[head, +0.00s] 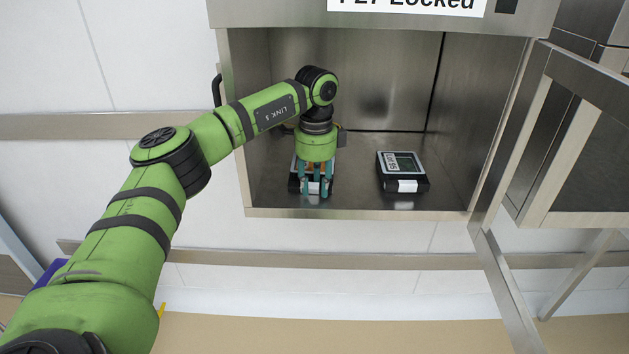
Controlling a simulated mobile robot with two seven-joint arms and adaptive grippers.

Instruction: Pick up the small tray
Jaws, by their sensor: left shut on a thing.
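My left gripper (316,188) reaches down into the open steel chamber, its teal fingers pointing at the chamber floor. It is shut on a black item with a light top (295,183), at the left of the chamber. The gripper hides most of this item, so I cannot tell whether it is the small tray or whether it is off the floor. A similar flat black item (402,172) lies apart to the right, with a grey top panel and a white front label. My right gripper is not in view.
The chamber's steel walls and front lip (360,212) enclose both items. The framed door (590,130) stands open at the right. The chamber floor between the items is clear.

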